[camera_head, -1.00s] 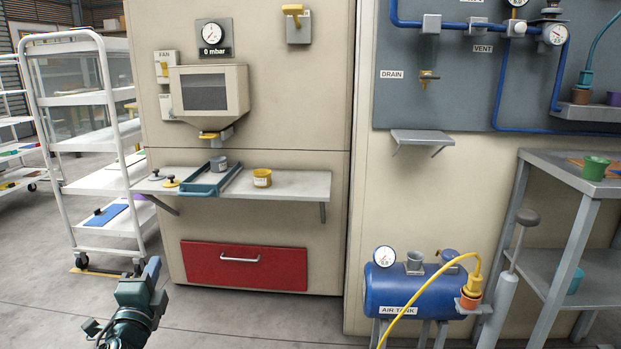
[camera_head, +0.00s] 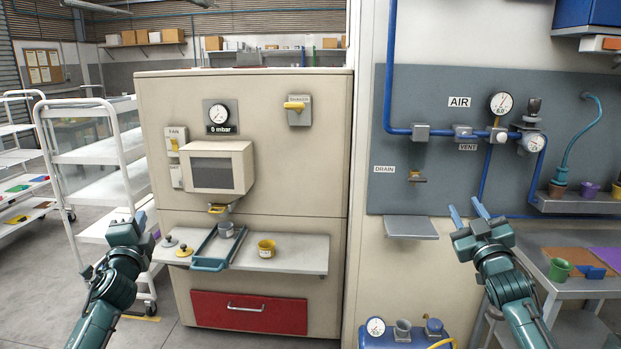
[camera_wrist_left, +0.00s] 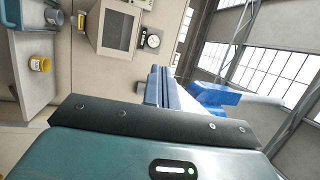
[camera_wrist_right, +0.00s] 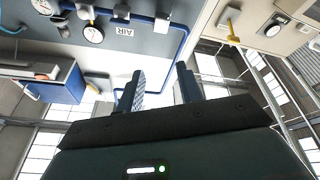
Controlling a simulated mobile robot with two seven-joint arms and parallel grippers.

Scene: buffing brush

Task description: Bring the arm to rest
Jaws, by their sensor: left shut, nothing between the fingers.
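My left gripper (camera_head: 140,217) is raised in front of the white trolley, left of the beige cabinet. Its fingers are together and empty in the left wrist view (camera_wrist_left: 163,88). My right gripper (camera_head: 468,211) is raised in front of the grey wall panel, right of the small drain shelf. Its two fingers stand apart with nothing between them in the right wrist view (camera_wrist_right: 158,88). Both forearms come up from the bottom of the head view, and neither gripper touches anything that I can see.
The beige cabinet (camera_head: 280,185) has a shelf (camera_head: 300,259) with a blue tray (camera_head: 208,264), a grey cup (camera_head: 226,229) and a yellow cup (camera_head: 266,248). A white trolley (camera_head: 100,155) stands left. A grey table (camera_head: 535,240) and blue air tank (camera_head: 378,341) are at right.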

